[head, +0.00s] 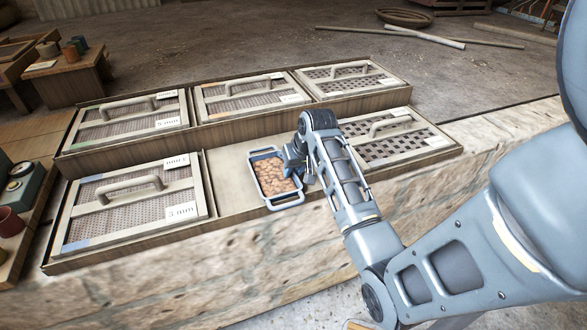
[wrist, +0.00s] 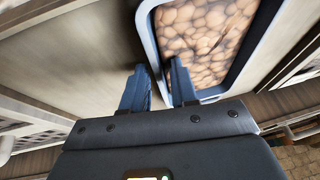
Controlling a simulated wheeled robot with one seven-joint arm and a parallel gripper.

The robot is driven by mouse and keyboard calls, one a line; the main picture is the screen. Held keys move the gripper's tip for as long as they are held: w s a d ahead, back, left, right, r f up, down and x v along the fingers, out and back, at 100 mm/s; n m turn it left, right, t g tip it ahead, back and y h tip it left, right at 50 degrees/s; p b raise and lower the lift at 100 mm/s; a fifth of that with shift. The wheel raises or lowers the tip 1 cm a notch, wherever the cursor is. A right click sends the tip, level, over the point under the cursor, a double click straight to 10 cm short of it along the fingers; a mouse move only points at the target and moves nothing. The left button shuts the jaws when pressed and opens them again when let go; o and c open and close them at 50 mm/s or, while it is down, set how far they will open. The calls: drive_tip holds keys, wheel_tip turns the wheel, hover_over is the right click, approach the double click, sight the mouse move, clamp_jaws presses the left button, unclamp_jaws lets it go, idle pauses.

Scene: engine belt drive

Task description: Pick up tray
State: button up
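The tray (head: 284,202) is small and blue-grey with a handle at each end and holds brown, rounded pieces. It sits in the uncovered middle section of the front row. My gripper (head: 293,168) is at its right side in the head view. In the wrist view my gripper (wrist: 158,78) is open, with a gap between its fingers. The long side wall of the tray (wrist: 150,38) runs into this gap, one finger outside and one over the contents. Whether either finger touches the wall is unclear.
Lidded mesh panels with handles stand around the tray, such as the 3 mm panel (head: 130,208) on the left and a coarser panel (head: 390,140) on the right. A stone ledge (head: 190,265) runs along the front. Bare section floor (head: 232,178) lies left of the tray.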

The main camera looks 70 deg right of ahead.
drive_tip(key=v, duration=1.2)
drive_tip(key=w+a+f+n+t, duration=0.2)
drive_tip(key=a+f, duration=0.4)
drive_tip(key=a, duration=0.6)
drive_tip(key=s+a+f+n+t+h, duration=0.1)
drive_tip(key=s+a, duration=0.1)
drive_tip(key=a, duration=0.4)
drive_tip(key=s+a+f+n+t, duration=0.1)
drive_tip(key=s+a+t, duration=0.1)
drive_tip(key=a, duration=0.5)
drive_tip(key=s+a+r+n+t, duration=0.2)
drive_tip(key=s+a+r, duration=0.3)
drive_tip(key=s+a, duration=0.3)
drive_tip(key=shift+n+t+y+p, duration=0.4)
drive_tip(key=shift+n, duration=0.2)
drive_tip(key=shift+o, duration=0.3)
drive_tip(key=s+a+r+n+t+y, duration=0.2)
drive_tip(key=s+a+r, duration=0.2)
drive_tip(key=s+r, duration=0.3)
drive_tip(key=shift+r+n+t+y, duration=0.3)
drive_tip(key=shift+r+n+t, duration=0.1)
drive_tip(key=shift+r, duration=0.5)
drive_tip(key=shift+o, duration=0.2)
drive_tip(key=shift+s+r, duration=0.1)
drive_tip(key=shift+r, duration=0.15)
drive_tip(key=shift+d, duration=0.1)
